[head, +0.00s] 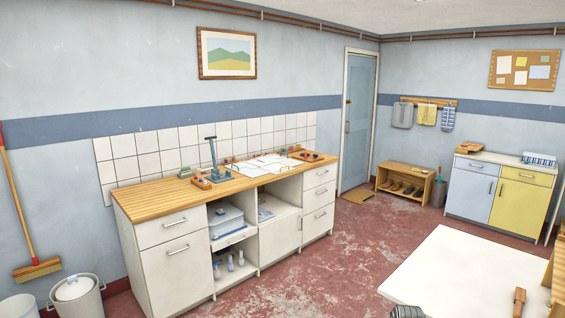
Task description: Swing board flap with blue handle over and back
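White flat panels (264,165) lie on the wooden counter (160,201), with small coloured parts along their edges. They may be the board with its flap, but they are too small to tell. I cannot make out a blue handle for certain. A blue-grey upright device (212,158) with a crossbar on top stands just left of the panels. My gripper cannot be made out in the head view, so nothing shows near the panels.
A white table top (470,275) fills the lower right, with a dark ribbed object (407,312) at its edge. Red floor (320,250) lies clear between it and the counter. A white bin (76,297) and a broom (36,269) stand at left, a shoe bench (404,184) beyond.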

